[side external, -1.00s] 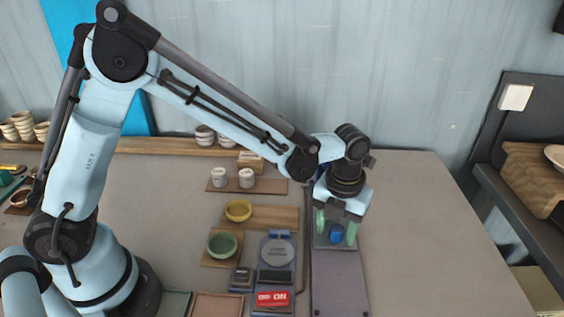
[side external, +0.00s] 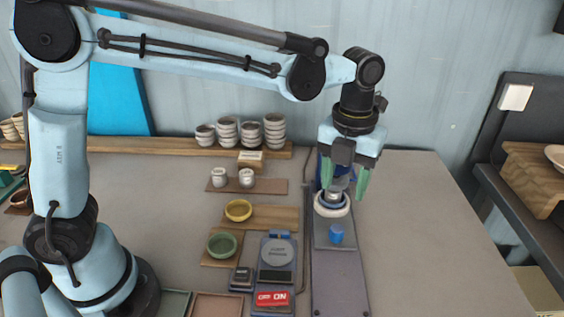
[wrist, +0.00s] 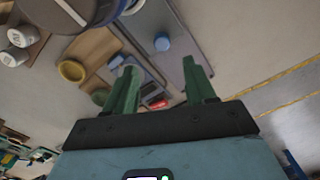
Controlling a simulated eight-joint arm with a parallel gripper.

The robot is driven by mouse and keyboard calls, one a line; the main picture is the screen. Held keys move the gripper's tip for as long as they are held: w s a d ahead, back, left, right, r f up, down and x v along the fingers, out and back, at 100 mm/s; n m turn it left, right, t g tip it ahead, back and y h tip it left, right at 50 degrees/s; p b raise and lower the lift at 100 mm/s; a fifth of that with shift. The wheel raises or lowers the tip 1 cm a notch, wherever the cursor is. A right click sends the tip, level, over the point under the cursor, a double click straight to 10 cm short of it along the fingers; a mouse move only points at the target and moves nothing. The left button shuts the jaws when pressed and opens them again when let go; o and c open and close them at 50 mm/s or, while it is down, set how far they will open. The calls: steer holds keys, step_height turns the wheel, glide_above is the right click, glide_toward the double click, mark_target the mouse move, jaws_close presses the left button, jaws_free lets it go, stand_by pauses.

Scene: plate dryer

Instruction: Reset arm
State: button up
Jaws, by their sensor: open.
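My gripper (side external: 344,187) is open, with its two green fingers spread and nothing between them. In the side external view it hangs over the back part of the grey-purple platform (side external: 338,280). A small blue cylinder (side external: 336,234) stands on that platform, below and in front of the fingers. In the wrist view the gripper (wrist: 165,85) also shows open, and the blue cylinder (wrist: 162,42) lies beyond the fingertips.
A yellow bowl (side external: 238,210) and a green bowl (side external: 221,245) sit on wooden boards to the left. Stacked cups (side external: 250,133) stand on the back shelf. The table at right is clear.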

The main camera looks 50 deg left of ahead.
stand_by(0.3)
steer(key=s+a+n+t, duration=0.3)
steer(key=s+a+n, duration=0.2)
steer(key=n, duration=1.1)
steer(key=s+a+n+t, duration=0.4)
steer(key=a+n, duration=0.6)
steer(key=n, duration=0.6)
steer(key=shift+s+a+f, duration=0.15)
steer(key=shift+s+a, duration=0.1)
steer(key=shift+s, duration=0.6)
